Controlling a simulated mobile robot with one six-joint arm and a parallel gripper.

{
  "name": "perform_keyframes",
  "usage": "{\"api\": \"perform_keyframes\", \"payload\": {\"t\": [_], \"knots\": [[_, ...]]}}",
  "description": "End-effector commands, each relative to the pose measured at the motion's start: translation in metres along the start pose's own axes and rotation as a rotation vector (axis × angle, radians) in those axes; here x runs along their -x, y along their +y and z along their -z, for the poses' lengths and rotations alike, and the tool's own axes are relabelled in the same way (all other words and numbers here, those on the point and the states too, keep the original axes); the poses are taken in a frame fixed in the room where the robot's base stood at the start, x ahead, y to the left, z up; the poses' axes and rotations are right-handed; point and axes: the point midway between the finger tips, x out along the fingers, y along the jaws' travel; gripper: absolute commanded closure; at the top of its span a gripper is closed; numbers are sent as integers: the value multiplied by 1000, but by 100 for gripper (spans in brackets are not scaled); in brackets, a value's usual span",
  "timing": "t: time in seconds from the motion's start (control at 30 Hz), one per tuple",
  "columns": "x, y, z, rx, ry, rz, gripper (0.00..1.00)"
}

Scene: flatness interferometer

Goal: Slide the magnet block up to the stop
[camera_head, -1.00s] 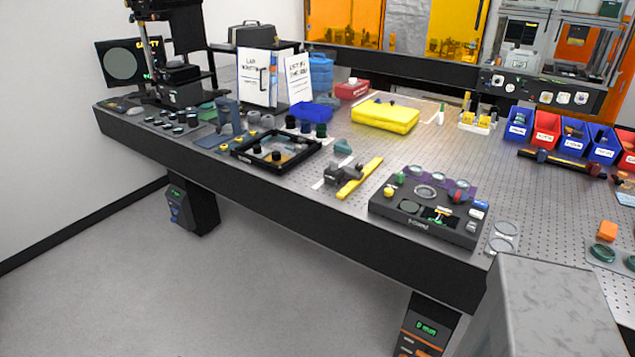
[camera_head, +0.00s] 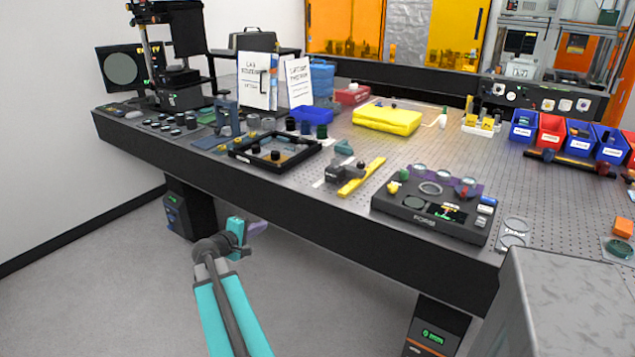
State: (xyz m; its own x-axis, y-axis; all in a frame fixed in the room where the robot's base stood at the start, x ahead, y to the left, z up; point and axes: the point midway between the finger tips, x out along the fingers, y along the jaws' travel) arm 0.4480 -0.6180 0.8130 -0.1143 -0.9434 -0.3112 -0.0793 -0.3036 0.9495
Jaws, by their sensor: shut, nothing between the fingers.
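A dark grey block with a knob (camera_head: 343,172) sits near the table's front edge, beside a yellow bar (camera_head: 364,177); it looks like the magnet block. I cannot tell for sure which part is the stop; the yellow bar lies just to the block's right. Whether the two touch is too small to tell. My gripper (camera_head: 259,228) shows small and lilac at the end of my teal arm, in front of the table and below its top. It is shut and empty, well apart from the block, to its lower left.
A black frame tray (camera_head: 240,155) stands left of the block and a black instrument box (camera_head: 395,217) right of it. The table's dark front edge (camera_head: 300,207) lies between my gripper and the block. The floor in front is clear.

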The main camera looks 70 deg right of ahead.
Motion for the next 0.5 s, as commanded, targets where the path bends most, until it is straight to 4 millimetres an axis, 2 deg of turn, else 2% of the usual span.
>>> {"api": "perform_keyframes", "payload": {"t": [0.03, 0.1, 0.2, 0.3, 0.4, 0.5], "knots": [[-14, 23, -7, -5, -9, -50, 100], [-27, 57, -18, -1, -21, -118, 100], [-39, 98, -32, 9, -36, -201, 100], [-47, 130, -44, 20, -50, -265, 100], [-52, 151, -52, 29, -60, -306, 100], [-54, 158, -58, 29, -68, -317, 100]]}}
